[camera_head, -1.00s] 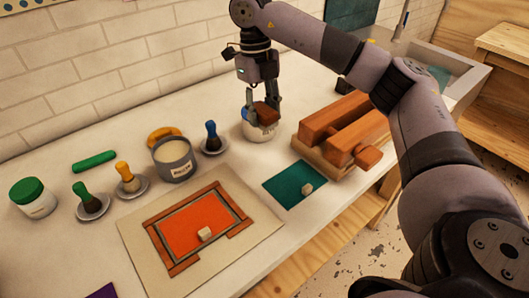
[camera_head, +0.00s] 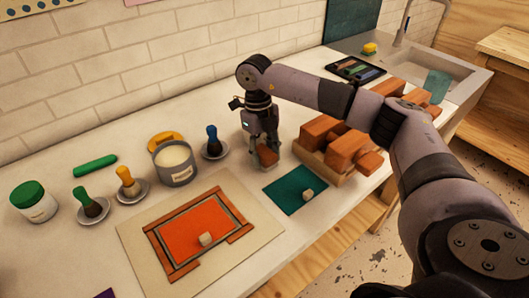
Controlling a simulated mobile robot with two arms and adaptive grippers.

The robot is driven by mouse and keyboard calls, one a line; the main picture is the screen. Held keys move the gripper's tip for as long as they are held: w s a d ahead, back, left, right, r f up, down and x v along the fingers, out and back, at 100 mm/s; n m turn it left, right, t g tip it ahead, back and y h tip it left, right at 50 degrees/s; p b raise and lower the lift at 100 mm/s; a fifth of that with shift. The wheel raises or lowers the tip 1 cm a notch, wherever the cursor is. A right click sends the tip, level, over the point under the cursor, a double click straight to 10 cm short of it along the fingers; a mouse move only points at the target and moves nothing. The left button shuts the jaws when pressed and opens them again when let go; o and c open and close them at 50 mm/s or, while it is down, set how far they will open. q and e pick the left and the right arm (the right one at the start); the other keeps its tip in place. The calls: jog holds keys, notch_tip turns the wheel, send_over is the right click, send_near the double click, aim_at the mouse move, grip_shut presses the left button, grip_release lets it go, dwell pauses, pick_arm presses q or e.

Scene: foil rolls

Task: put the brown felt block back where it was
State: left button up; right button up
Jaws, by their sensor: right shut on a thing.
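My right gripper (camera_head: 265,148) points down over the white table, left of the wooden holder. It is shut on the brown felt block (camera_head: 266,156), which shows between its fingertips. The block is low, at or just above the tabletop; I cannot tell whether it touches. A greyish edge shows beneath it. The fingers cover part of the block. My left gripper is not in view.
Right of the gripper, a wooden holder (camera_head: 311,158) carries several brown blocks. A teal mat (camera_head: 284,199) with a small pale cube (camera_head: 308,196) lies in front. A dish with a blue-handled brush (camera_head: 212,141) and a grey tin (camera_head: 173,175) stand left.

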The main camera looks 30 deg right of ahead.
aim_at(260, 148)
jog(key=shift+f, duration=0.2)
jog(key=o, duration=1)
jog(key=shift+r, duration=0.25)
jog(key=shift+w+r, duration=0.1)
jog(key=shift+r, duration=0.15)
notch_tip(260, 148, up, 11)
jog(key=w, duration=0.1)
jog(key=shift+w+a+r+b, duration=0.15)
jog(key=shift+w+b, duration=0.15)
